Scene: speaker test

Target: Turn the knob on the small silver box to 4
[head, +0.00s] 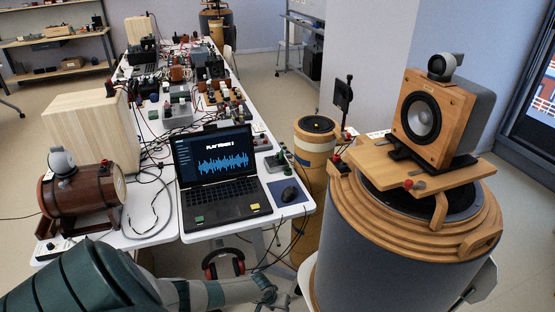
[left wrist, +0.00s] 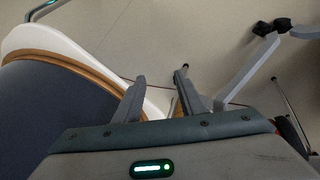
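A small silver-grey box (head: 177,114) sits among cables on the long white table, behind the laptop. Another small light box with dark knobs (head: 46,249) lies at the table's front left corner. I cannot tell which one is the task's silver box, and no knob setting is readable. My left gripper (head: 268,291) is low in front of the table, below its top and apart from both boxes. In the left wrist view my left gripper (left wrist: 165,98) has its two fingers apart, with nothing between them. My right gripper is not in view.
A wooden barrel (head: 82,196) stands left. A large round grey speaker (head: 400,245) stands right, a wooden speaker on top. Red headphones (head: 222,264) hang under the table edge.

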